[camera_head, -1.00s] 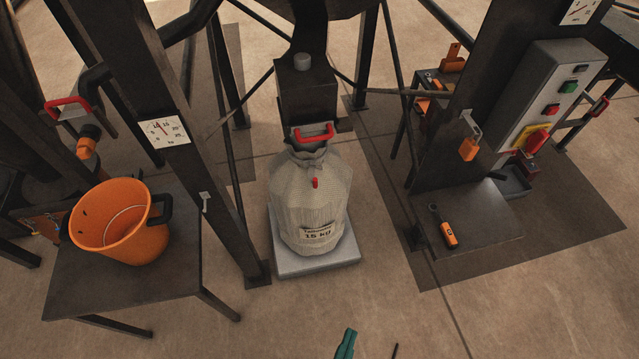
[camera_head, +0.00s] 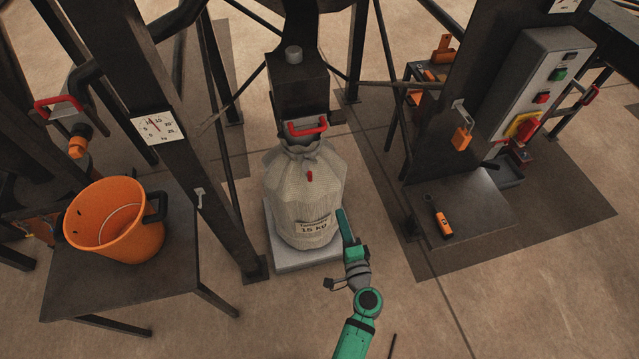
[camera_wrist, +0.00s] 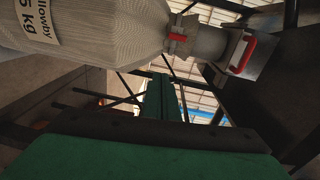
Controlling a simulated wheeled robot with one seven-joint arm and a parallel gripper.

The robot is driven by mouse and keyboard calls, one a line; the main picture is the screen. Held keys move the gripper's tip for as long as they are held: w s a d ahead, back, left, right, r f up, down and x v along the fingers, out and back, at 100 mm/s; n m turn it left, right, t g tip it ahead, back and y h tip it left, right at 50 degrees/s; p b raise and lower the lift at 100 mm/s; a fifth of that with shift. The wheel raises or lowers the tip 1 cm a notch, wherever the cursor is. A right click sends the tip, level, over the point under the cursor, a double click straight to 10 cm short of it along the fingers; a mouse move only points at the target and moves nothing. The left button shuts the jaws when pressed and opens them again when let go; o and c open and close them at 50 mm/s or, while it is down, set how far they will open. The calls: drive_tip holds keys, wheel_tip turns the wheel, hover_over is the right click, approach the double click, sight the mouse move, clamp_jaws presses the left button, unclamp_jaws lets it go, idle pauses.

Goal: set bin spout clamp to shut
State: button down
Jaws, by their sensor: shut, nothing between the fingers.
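The bin spout (camera_head: 298,85) is a dark box-shaped chute above the filled sack. A red U-shaped handle (camera_head: 307,130), which looks like the spout clamp, is on its lower front, just above the sack's neck. It also shows in the wrist view (camera_wrist: 247,52). I cannot tell the clamp's state. The pale sack (camera_head: 302,200) stands upright under the spout, with a small red piece (camera_head: 310,176) near its neck. My gripper (camera_head: 343,218) is shut and empty, to the right of the sack and below the handle. Its green fingers (camera_wrist: 160,98) show in the wrist view.
The sack stands on a low grey platform (camera_head: 283,258). An orange bucket (camera_head: 140,244) sits on the left table (camera_head: 75,292). Dark frame posts (camera_head: 135,85) flank the spout. A low surface (camera_head: 480,222) at right holds an orange tool (camera_head: 443,226). The front floor is open.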

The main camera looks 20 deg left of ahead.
drive_tip(key=w+a+r, duration=0.2)
drive_tip(key=w+a, duration=0.6)
drive_tip(key=a, duration=0.2)
drive_tip(key=shift+w+y, duration=0.4)
drive_tip(key=shift+s+a, duration=0.1)
drive_tip(key=shift+a, duration=0.05)
